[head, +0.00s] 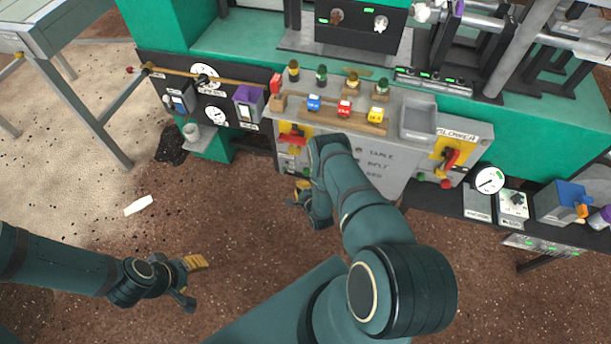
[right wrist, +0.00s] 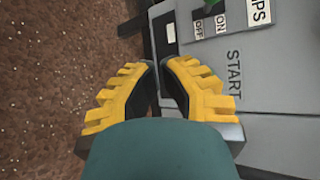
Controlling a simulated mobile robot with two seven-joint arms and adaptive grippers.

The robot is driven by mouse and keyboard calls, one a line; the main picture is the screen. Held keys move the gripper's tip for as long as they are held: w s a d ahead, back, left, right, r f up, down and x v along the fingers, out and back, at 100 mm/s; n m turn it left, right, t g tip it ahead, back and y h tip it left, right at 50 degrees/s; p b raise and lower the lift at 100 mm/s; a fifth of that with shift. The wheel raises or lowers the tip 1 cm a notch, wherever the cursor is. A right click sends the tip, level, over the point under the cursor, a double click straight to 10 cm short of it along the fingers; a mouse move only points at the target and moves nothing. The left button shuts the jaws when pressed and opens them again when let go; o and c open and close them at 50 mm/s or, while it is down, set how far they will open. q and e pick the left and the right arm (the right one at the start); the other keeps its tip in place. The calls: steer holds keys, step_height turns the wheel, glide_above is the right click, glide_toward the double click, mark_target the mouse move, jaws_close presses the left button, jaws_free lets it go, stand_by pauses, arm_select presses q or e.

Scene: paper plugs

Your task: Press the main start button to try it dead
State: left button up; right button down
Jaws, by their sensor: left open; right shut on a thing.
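The grey control panel (head: 385,178) stands ahead, with labels such as TABLE and BELT. In the right wrist view its face (right wrist: 275,95) carries the word START, and a green part (right wrist: 210,2) shows at the top edge by ON and OFF marks. I cannot make out the start button itself. My right gripper (head: 299,194) is low at the panel's left side; in the right wrist view its yellow-padded fingers (right wrist: 160,72) converge at the panel's edge. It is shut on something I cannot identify. My left gripper (head: 190,281) is open and empty over the brown floor.
A yellow-and-red switch (head: 294,136) is on the panel's left, and another (head: 450,155) on its right. Several coloured blocks sit on the wooden strip (head: 330,117) above. A white piece (head: 138,205) lies on the floor. A side table (head: 45,30) stands at the left.

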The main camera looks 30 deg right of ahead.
steer(key=shift+w+d, duration=0.45)
steer(key=shift+d, duration=0.1)
steer(key=shift+d, duration=0.1)
stand_by(1.1)
steer(key=shift+w+d, duration=0.25)
steer(key=shift+w+d, duration=0.35)
steer(key=shift+d, duration=0.05)
stand_by(0.9)
steer(key=shift+r, duration=0.1)
steer(key=shift+s+a+p, duration=0.3)
steer(key=shift+s+a, duration=0.3)
steer(key=shift+a, duration=0.15)
steer(key=s+a+p, duration=0.1)
steer(key=s+a, duration=0.2)
steer(key=shift+s+a, duration=0.15)
steer(key=shift+a, duration=0.25)
stand_by(0.4)
